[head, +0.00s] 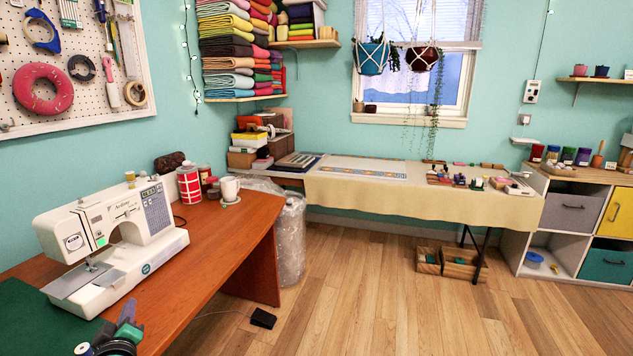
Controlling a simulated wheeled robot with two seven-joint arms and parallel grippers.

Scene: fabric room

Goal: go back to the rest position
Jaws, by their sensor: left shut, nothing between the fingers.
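My left gripper (127,322) shows only in part at the bottom left edge of the head view, with grey and teal parts above a dark round part. It is low beside the front edge of the wooden desk (225,240), to the right of the green mat. Its fingers are shut and hold nothing. Most of my left arm is out of the picture. My right gripper is not in view.
A white sewing machine (118,235) stands on the desk, with a green mat (35,320) in front of it. A white mug (229,188) and a red tin (189,186) stand behind. A cloth-covered table (400,195) is at the back. The wooden floor (380,300) is mostly clear; a black pedal (263,318) lies there.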

